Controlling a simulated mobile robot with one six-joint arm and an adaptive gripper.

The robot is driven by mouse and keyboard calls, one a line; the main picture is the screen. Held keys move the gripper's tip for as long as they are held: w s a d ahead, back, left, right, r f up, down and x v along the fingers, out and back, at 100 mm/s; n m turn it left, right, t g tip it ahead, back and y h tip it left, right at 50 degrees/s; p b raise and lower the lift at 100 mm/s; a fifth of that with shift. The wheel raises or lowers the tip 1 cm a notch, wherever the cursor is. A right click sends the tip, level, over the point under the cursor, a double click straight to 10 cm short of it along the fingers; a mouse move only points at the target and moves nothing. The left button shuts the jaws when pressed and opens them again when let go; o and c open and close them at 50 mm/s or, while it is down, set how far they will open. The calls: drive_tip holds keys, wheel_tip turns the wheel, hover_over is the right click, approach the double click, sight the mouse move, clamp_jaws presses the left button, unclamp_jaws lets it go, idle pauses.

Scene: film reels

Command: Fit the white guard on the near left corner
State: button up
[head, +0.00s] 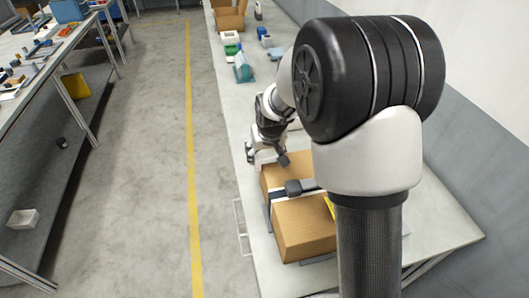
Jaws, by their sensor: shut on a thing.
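A brown cardboard box (305,228) lies on the long grey bench, with a dark strap and a black buckle (295,188) across its top. My gripper (267,157) is over the far left part of the box, its dark fingers on either side of a pale piece. This piece looks like the white guard (264,155), and the gripper is shut on it. It is small and partly covered by the fingers, so I cannot tell whether it touches the box. The near left corner of the box shows bare cardboard. My arm hides the right side of the box.
A yellow item (329,206) shows partly behind my arm on the box. Farther along the bench (450,235) are a teal holder (243,70), small blue and green items and an open carton (229,17). The floor left of the bench is clear up to another workbench.

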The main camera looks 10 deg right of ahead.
drive_tip(key=o, duration=1)
drive_tip(key=shift+f, duration=0.1)
drive_tip(key=shift+o, duration=0.2)
drive_tip(key=w+p+v, duration=0.1)
drive_tip(key=p+v, duration=0.3)
drive_tip(key=v, duration=0.9)
drive_tip(key=s+r, duration=0.8)
drive_tip(key=s, duration=2.1)
drive_tip(key=shift+r, duration=0.2)
